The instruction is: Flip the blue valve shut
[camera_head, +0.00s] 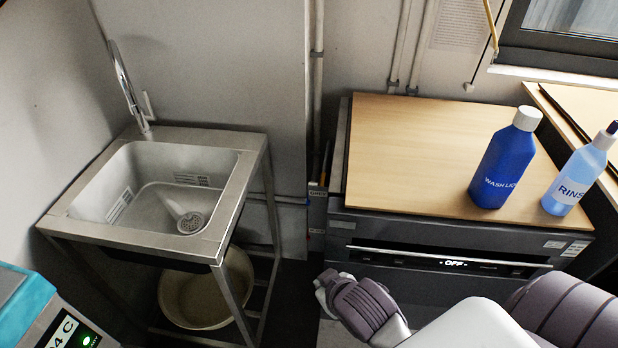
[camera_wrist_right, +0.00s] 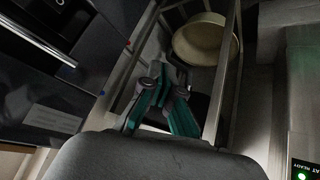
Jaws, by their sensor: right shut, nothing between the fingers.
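A small blue spot (camera_head: 308,201) shows on the pipework between the sink and the oven in the head view. It may be the blue valve, but it is too small to tell its handle position. My right gripper (camera_wrist_right: 168,82) shows in the wrist view with its teal fingers shut and nothing between them. It points down toward the sink's frame and the basin under it. In the head view my right arm comes in from the lower right and ends in front of the oven, left of its panel. The valve is not clear in the wrist view. My left gripper is out of view.
A steel sink (camera_head: 228,215) stands at left, with a round basin (camera_head: 207,300) beneath. The dark oven (camera_head: 400,237) at right carries a wooden board (camera_head: 410,150), a blue wash bottle (camera_head: 504,162) and a rinse bottle (camera_head: 578,176). A narrow dark gap separates sink and oven.

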